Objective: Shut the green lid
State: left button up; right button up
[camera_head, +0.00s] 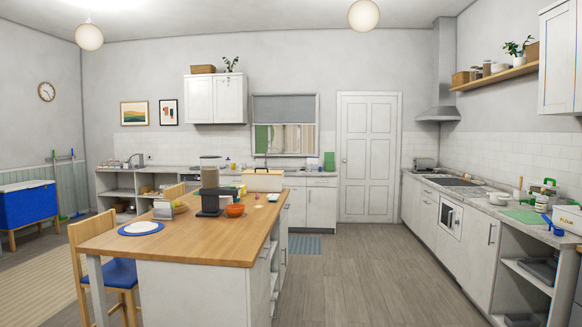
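No lid that I can clearly make out as the green lid shows. Small green-topped or green-handled items (546,190) stand on the right counter, too small to tell whether one is a lid, open or shut. A flat green board or mat (524,216) lies on the same counter. A green upright piece (329,162) stands on the back counter by the window. Neither of my grippers is in view.
A wooden-topped island (185,240) with a dispenser (210,185) and orange bowl (235,210) fills the middle left. A blue chair (120,274) stands beside it. A blue chest (27,206) is at far left. The floor (345,280) between island and right counter is clear.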

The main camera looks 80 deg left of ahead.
aim_at(329, 158)
jog(key=u, duration=2.5)
jog(key=i+z, duration=0.15)
jog(key=i, duration=9.4)
jog(key=l, duration=0.1)
